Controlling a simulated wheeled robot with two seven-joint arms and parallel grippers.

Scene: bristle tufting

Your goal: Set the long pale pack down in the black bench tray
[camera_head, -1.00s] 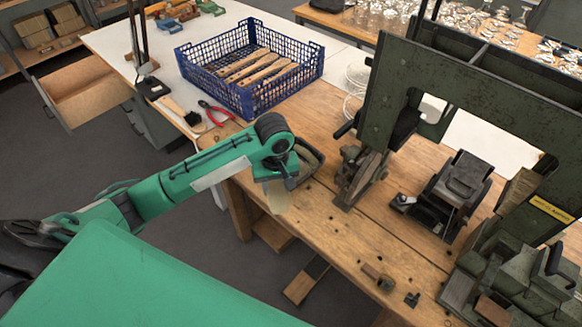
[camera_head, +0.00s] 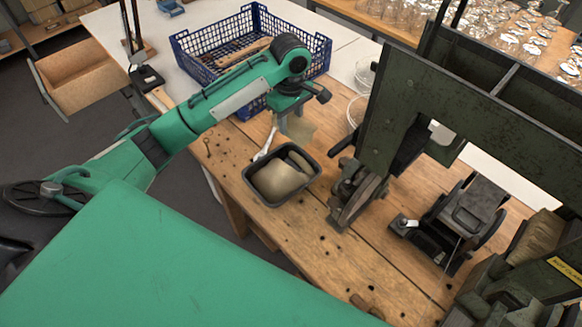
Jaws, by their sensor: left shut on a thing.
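The black bench tray (camera_head: 249,184) sits on the wooden bench, left of the dark green machine. A large rounded tan pack (camera_head: 276,182) and a smaller one (camera_head: 299,161) lie in it. My left gripper (camera_head: 295,128) is above the bench just behind the tray, pointing down. It is shut on a pale tan pack (camera_head: 304,132), which shows only partly beside the fingers and blends with the wood. The held pack appears clear of the tray's far rim; its height above the bench is hard to tell. My right gripper is not in view.
A blue mesh crate (camera_head: 325,58) with wooden pieces stands behind my left arm. A white-handled tool (camera_head: 265,145) lies by the tray's far left corner. A dark clamp-like device (camera_head: 352,190) is close on the tray's right. The bench in front of the tray is mostly clear.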

